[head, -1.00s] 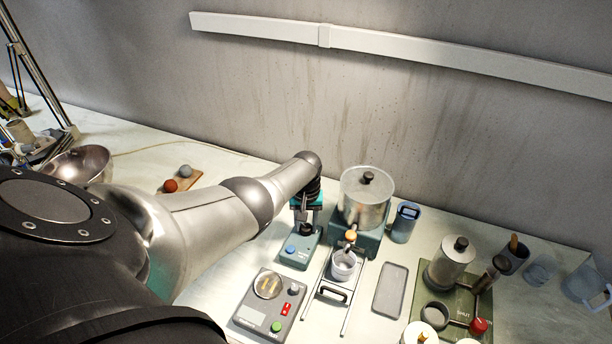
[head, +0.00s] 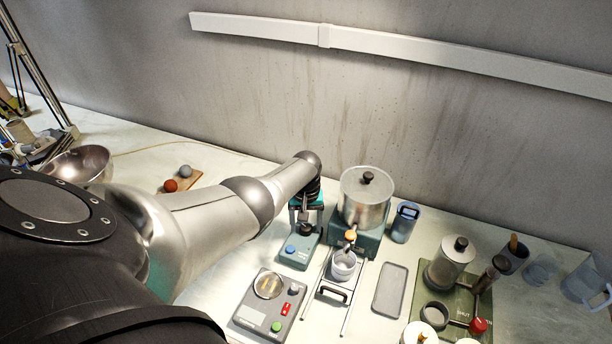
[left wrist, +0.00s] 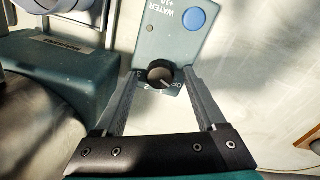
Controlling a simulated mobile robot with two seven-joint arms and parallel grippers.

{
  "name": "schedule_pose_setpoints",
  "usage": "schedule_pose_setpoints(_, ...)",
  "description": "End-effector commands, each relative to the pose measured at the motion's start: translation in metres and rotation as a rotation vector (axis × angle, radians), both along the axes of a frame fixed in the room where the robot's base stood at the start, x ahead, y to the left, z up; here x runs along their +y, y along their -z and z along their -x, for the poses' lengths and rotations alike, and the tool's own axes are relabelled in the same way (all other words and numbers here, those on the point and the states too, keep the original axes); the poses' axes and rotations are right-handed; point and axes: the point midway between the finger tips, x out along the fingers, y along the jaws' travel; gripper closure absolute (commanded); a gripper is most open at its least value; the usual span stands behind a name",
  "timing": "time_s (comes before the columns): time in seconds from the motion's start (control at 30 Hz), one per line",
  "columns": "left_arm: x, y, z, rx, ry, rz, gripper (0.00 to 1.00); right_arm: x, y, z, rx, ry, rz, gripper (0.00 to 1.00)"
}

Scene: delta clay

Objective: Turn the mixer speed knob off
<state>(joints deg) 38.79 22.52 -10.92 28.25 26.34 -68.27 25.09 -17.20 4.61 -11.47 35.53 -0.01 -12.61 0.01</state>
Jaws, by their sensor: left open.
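The mixer speed knob (left wrist: 160,74) is round and black, on the sloped teal control housing (head: 297,258). Around it in the left wrist view are marks reading like OFF, 2 and 3; I cannot tell surely which one its pointer meets. The knob also shows in the head view (head: 306,229), below my left gripper (head: 306,218). In the left wrist view my left gripper (left wrist: 164,76) is open, with one finger on each side of the knob. Both fingers look apart from it. My right gripper is not in view.
A blue water button (left wrist: 194,19) sits on the same housing. A lidded metal pot (head: 365,205) stands on a teal base just right of the gripper. A small pot on a rail stand (head: 343,268) and a grey scale (head: 250,318) are nearer. A grey tray (head: 390,292) lies to the right.

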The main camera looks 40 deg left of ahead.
Motion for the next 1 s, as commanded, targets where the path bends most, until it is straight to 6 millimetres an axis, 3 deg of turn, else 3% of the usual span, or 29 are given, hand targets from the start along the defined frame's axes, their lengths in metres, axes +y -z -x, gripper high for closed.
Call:
schedule_pose_setpoints(0.33, 0.001, -0.013, 0.0, -0.001, 0.001, -0.001, 0.27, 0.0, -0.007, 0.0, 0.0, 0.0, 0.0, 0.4)
schedule_pose_setpoints(0.47, 0.001, -0.028, 0.0, -0.002, 0.002, -0.003, 0.27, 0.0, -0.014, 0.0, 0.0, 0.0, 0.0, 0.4)
schedule_pose_setpoints(0.77, 0.001, -0.052, 0.0, -0.002, 0.002, -0.003, 0.27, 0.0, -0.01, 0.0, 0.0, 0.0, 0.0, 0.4)
schedule_pose_setpoints(1.0, 0.001, -0.088, -0.001, -0.004, 0.001, -0.002, 0.27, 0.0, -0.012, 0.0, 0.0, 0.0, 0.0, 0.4)
